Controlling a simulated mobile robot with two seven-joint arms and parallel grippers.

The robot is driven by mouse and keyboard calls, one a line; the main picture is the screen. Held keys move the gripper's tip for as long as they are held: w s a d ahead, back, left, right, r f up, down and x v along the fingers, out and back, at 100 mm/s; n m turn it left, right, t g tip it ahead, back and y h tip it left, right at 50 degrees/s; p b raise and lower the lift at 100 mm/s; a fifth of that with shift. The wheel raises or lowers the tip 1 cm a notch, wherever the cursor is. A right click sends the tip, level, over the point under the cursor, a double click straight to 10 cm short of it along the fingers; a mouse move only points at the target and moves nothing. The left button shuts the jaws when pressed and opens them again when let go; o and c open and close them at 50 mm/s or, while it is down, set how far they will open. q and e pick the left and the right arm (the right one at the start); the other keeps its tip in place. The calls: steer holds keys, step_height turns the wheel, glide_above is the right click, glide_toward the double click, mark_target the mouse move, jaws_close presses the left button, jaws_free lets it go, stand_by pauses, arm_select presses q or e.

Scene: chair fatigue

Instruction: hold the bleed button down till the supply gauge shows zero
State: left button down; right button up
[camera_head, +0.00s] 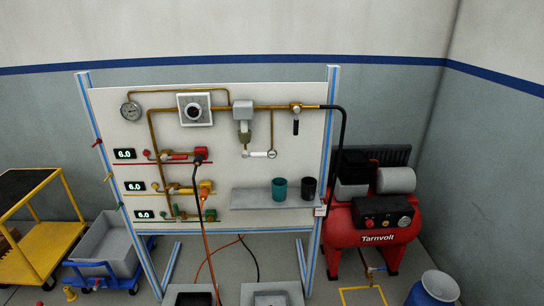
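A white upright panel (290,160) carries brass piping and fittings. A round white dial gauge (131,111) is at its upper left; its needle is too small to read. A second small gauge (272,154) hangs right of the grey-topped filter unit (243,119). I cannot tell which gauge is the supply gauge. A square plate with a dark round knob (194,109) sits at top centre. I cannot make out which part is the bleed button. Neither of my grippers is in view.
Three displays (124,154) read 6.0 beside red, yellow and green valve rows. A black-handled valve (296,122) is at upper right. A shelf (245,199) holds a teal cup (279,189) and a dark cup (308,189). A red compressor (375,220) stands right; a yellow cart (50,242) left.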

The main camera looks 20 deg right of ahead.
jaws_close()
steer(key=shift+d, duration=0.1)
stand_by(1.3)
